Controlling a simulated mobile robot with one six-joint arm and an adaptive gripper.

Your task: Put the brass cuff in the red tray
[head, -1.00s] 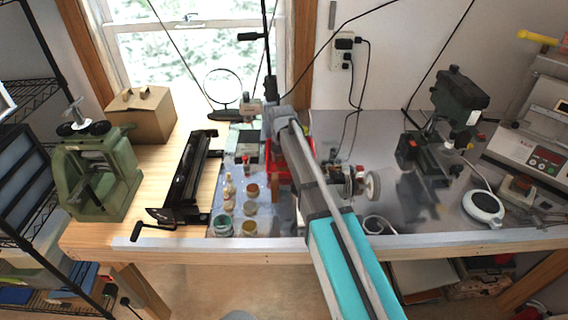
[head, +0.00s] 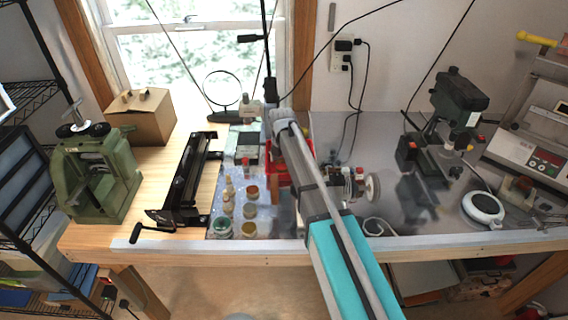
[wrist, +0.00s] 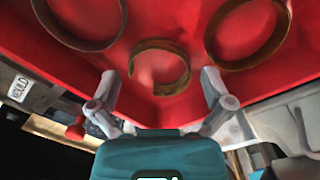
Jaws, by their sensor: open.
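The red tray (wrist: 150,15) fills the upper part of the wrist view, and part of it shows beside my arm in the head view (head: 274,181). A small brass cuff (wrist: 184,68), a band that looks open at its lower left, lies on the red tray floor. My gripper (wrist: 158,77) is open, with one finger on each side of the cuff in the picture. No contact with the cuff can be seen. In the head view my arm covers most of the tray, and I cannot make out the cuff there.
Two larger rings lie in the tray, a dark one (wrist: 92,48) and a brass-coloured one (wrist: 240,66). In the head view, several small jars (head: 250,229) stand left of my arm. A wheeled machine (head: 372,187) and a green drill press (head: 455,105) stand to the right.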

